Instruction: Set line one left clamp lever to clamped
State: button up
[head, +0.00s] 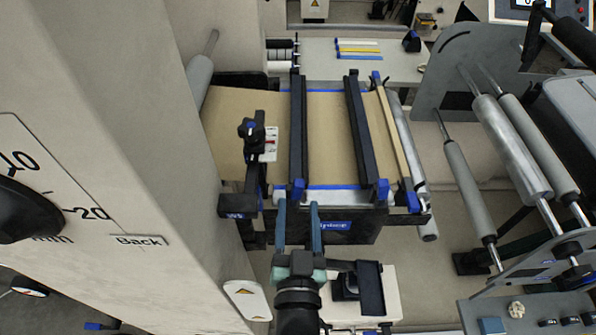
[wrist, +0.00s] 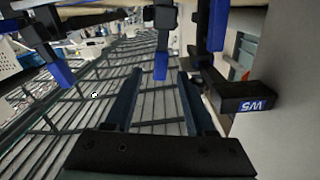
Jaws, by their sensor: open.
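The left clamp is a long black bar (head: 298,130) across the brown web on the splice table. Its blue lever (head: 297,188) is at the near end of the bar. In the wrist view this lever (wrist: 160,67) shows centred between the fingertips or just beyond them. My gripper (head: 298,203) is open, with one finger on each side of the lever in the picture. I cannot tell whether it touches the lever, or the lever's set position. The right clamp bar (head: 362,130) has a similar blue lever (head: 382,190), also at left in the wrist view (wrist: 57,70).
A black bracket marked WS (head: 237,215) stands close left of my gripper, at right in the wrist view (wrist: 245,97). A black knob post (head: 252,130) rises beside the web. A large pale panel (head: 110,150) fills the left. Grey rollers (head: 512,145) stand at right.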

aim_at(297, 179)
jog(key=w+p, duration=0.2)
jog(key=w, duration=0.5)
jog(key=shift+w, duration=0.4)
jog(key=shift+c, duration=0.3)
grip_shut()
dwell(0.7)
